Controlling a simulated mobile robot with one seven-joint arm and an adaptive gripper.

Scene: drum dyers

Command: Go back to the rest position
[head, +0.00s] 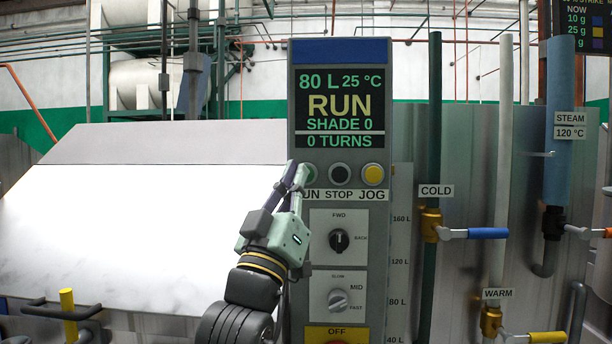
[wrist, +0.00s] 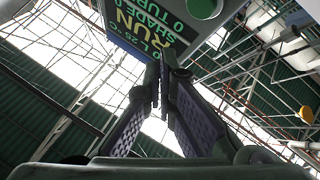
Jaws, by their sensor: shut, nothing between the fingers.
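My gripper (head: 297,168) is in front of the control panel (head: 375,235), with its fingertips pointing up beside the green RUN button (head: 307,173). The fingers are together and hold nothing. I cannot tell whether the tips touch the button. In the wrist view, my gripper's fingers (wrist: 160,85) meet at the tips, and the panel's display (wrist: 155,30) shows beyond them with a green button (wrist: 203,7) at the top. In the head view, the display (head: 340,107) reads 80 L, 25 °C, RUN, SHADE 0, 0 TURNS.
Right of the RUN button are a black STOP button (head: 340,174) and a yellow JOG button (head: 373,174). Two knobs (head: 339,241) sit below. Pipes with a blue COLD lever (head: 487,233) and a yellow WARM lever (head: 547,337) stand right. A pale sloped cover (head: 140,220) is left.

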